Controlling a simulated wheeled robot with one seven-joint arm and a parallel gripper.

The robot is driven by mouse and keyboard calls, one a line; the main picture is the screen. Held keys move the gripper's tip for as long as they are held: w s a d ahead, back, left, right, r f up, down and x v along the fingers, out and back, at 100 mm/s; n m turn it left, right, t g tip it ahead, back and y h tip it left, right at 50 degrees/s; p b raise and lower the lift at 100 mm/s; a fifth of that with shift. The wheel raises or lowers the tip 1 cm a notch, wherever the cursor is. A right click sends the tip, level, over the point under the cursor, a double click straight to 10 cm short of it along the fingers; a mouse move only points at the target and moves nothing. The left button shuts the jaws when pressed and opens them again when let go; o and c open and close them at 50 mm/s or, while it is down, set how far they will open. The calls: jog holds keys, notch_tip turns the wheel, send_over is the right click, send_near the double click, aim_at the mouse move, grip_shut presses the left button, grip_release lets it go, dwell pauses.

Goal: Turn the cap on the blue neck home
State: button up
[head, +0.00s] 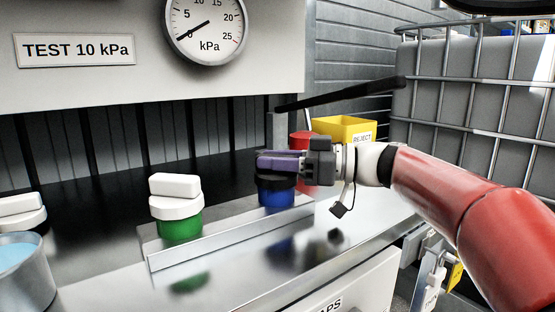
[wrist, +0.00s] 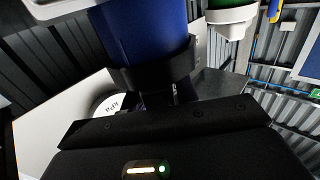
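In the head view the blue neck (head: 276,197) stands at the right end of the steel rail, with a black cap (head: 276,182) on it. My gripper (head: 279,160) reaches in from the right, its purple finger level and at the top of the cap. The cap's upper part is mostly hidden behind the finger. The wrist view is upside down and shows the blue neck (wrist: 145,32) with the black cap (wrist: 155,70) close to my gripper's dark body. The fingertips are hidden there, so I cannot tell whether they are closed on the cap. The cap looks about level.
A green neck (head: 181,228) with a white cap (head: 175,207) stands left on the same rail (head: 225,243). Behind my gripper are a red object (head: 302,146) and a yellow REJECT bin (head: 345,129). A pressure gauge (head: 205,25) hangs above, its needle near zero.

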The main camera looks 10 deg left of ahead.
grip_shut()
jog(key=shift+f+b, duration=0.1)
jog(key=shift+b, duration=0.25)
jog(key=shift+t, duration=0.3)
